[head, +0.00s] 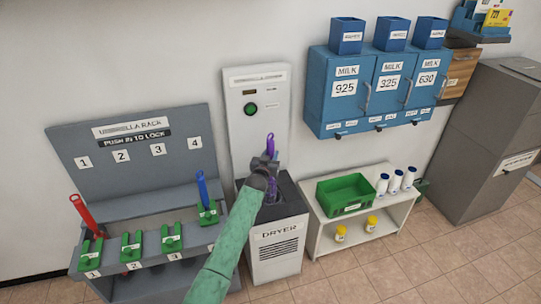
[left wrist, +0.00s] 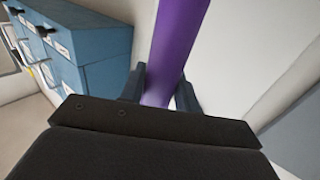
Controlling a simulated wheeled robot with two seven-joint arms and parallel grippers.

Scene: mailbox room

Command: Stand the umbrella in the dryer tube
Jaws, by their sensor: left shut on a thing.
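A purple umbrella (head: 270,143) is upright above the dryer, and it also shows as a purple shaft in the left wrist view (left wrist: 176,45). My left gripper (head: 266,163) is shut on it, with a finger on each side of the shaft (left wrist: 160,92). The dryer (head: 277,240) is a white and dark box labelled DRYER, below and behind my left forearm. The umbrella's lower part shows purple at the dryer's dark top; my gripper and arm hide much of it. I cannot tell how deep it sits in the tube. My right gripper is not in view.
The umbrella rack (head: 150,215) at left holds a red umbrella (head: 82,212) and a blue umbrella (head: 202,188). A white panel with a green button (head: 250,108) stands behind the dryer. A white shelf (head: 312,240) with a green crate (head: 345,206) is close at right. Blue milk boxes (head: 338,95) hang above.

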